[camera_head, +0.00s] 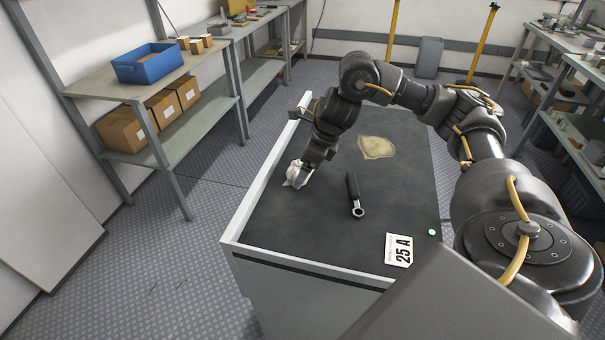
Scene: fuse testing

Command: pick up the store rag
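A white, crumpled rag (291,173) is at the left edge of the dark-topped workbench. My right gripper (301,176) reaches down to it from an arm that comes in from the right. Its fingers are at the rag and partly overlap it. The fingers are too small and dark to show whether they are closed on the cloth. A flat tan cloth-like patch (376,147) lies farther back on the bench top. The picture does not tell which of the two is the store rag. My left gripper is not in view.
A black-handled ring wrench (354,194) lies mid-bench (270,232). A white "25 A" card (398,249) and a small green light (432,233) are at its front right. A raised light rim edges the bench. A shelf at left holds a blue bin (148,66) and cardboard boxes (122,131).

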